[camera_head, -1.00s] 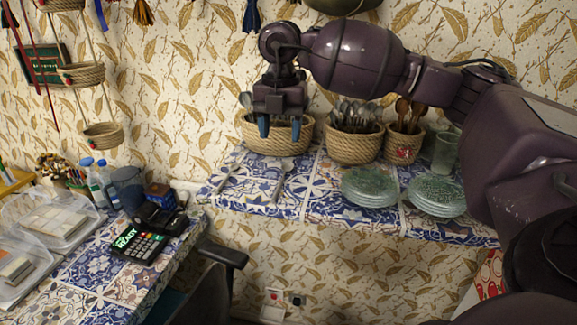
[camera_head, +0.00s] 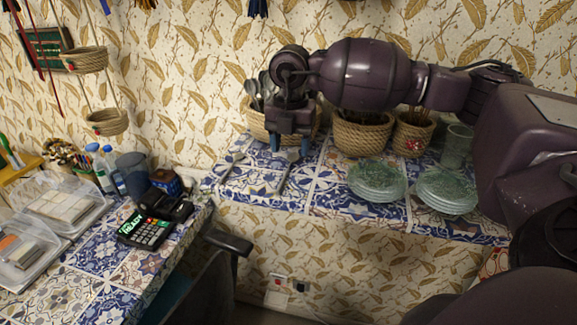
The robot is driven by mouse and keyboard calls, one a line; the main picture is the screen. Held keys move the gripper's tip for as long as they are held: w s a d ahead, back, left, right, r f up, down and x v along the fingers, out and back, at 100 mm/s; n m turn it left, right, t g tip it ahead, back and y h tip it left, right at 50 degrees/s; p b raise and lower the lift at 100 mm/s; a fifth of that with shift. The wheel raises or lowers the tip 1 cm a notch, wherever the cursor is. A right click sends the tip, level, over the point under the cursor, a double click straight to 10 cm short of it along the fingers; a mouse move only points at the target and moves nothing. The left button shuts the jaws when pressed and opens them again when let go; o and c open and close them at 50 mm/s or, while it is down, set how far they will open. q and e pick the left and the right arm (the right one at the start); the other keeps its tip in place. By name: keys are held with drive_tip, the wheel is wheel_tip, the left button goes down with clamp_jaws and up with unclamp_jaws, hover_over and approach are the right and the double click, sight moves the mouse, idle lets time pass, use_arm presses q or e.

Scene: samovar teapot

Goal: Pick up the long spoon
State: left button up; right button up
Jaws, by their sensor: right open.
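Two metal spoons lie flat on the blue-and-white tiled shelf (camera_head: 255,189). The right spoon (camera_head: 286,176) looks like the long one and points from the front edge toward the wall. The left spoon (camera_head: 230,166) lies near the shelf's left end. My right gripper (camera_head: 290,150) points down above the far end of the right spoon, its blue-tipped fingers apart with nothing between them. The gripper partly hides that spoon's far end. I cannot tell the exact height of the fingertips. My left gripper is out of view.
A wicker basket of utensils (camera_head: 256,126) stands behind the gripper, with more baskets (camera_head: 361,136) to its right. Glass plate stacks (camera_head: 377,181) sit right of the spoons. A card reader (camera_head: 146,231) is on the lower left table.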

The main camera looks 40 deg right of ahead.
sight(290, 164)
wheel_tip(290, 164, down, 2)
drive_tip(key=shift+a+f, duration=0.1)
drive_tip(key=shift+f, duration=0.05)
drive_tip(key=shift+f+p, duration=0.35)
drive_tip(key=shift+f, duration=0.3)
drive_tip(key=shift+c, duration=0.5)
drive_tip(key=c, duration=0.9)
drive_tip(key=shift+r, duration=0.15)
